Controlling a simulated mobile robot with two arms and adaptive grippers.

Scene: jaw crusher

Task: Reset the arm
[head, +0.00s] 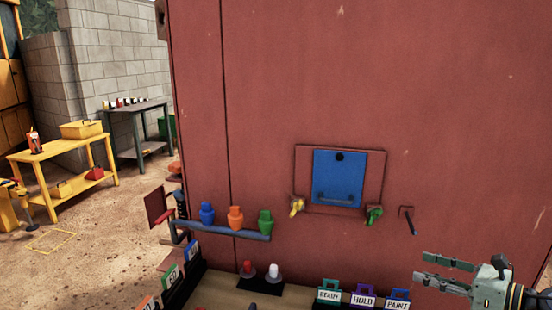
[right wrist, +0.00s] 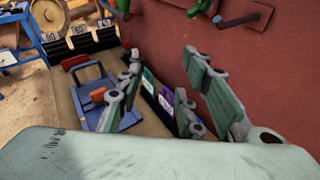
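My right gripper (head: 420,266) is at the lower right of the head view, its fingers pointing left. It is in front of the red machine wall (head: 440,80), close to the READY, HOLD and PAINT tags. Its fingers are spread and nothing is between them. In the right wrist view the spread fingers of the right gripper (right wrist: 162,72) reach forward, with the coloured tags partly hidden behind them. My left gripper is in neither view.
The wall carries a blue hatch (head: 338,180), a yellow handle (head: 297,206), a green handle (head: 374,216) and a dark lever (head: 410,221). A rail (head: 225,232) holds coloured knobs. Yellow workbench (head: 60,145) is left.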

